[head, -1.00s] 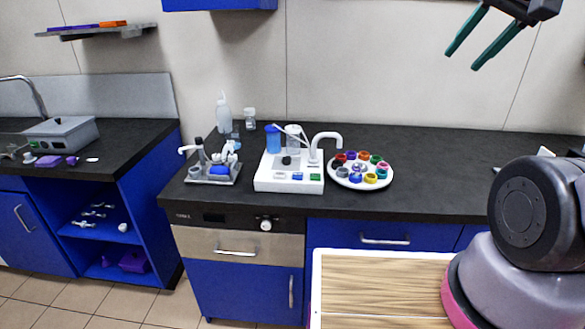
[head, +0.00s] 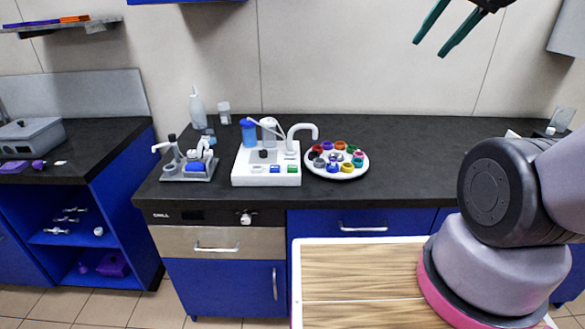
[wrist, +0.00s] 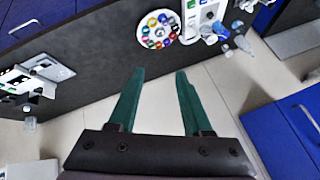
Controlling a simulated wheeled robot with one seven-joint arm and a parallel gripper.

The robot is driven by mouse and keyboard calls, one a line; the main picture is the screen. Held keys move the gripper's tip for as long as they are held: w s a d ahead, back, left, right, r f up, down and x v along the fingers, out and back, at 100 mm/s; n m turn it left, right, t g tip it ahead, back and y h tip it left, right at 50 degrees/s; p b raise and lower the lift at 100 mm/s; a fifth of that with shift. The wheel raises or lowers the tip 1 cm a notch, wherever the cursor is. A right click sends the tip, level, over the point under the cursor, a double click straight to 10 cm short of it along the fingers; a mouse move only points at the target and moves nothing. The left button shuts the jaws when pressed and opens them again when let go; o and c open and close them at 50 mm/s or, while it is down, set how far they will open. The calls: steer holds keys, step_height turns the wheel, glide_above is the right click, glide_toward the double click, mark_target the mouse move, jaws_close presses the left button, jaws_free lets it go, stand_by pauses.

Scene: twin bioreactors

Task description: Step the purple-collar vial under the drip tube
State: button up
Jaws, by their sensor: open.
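The round white carousel (head: 310,167) stands on the black counter and carries a ring of vials with coloured collars. My gripper (head: 430,47) is open and empty, high above the counter and right of the carousel. In the wrist view the open fingers (wrist: 160,74) point toward the carousel (wrist: 143,37), well apart from it.
The white device (head: 265,180) with a blue vessel stands left of the carousel. A second device on a grey tray (head: 188,176) stands further left, with bottles (head: 196,107) behind. The counter right of the carousel (head: 420,165) is clear.

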jaws_close()
stand_by(1.5)
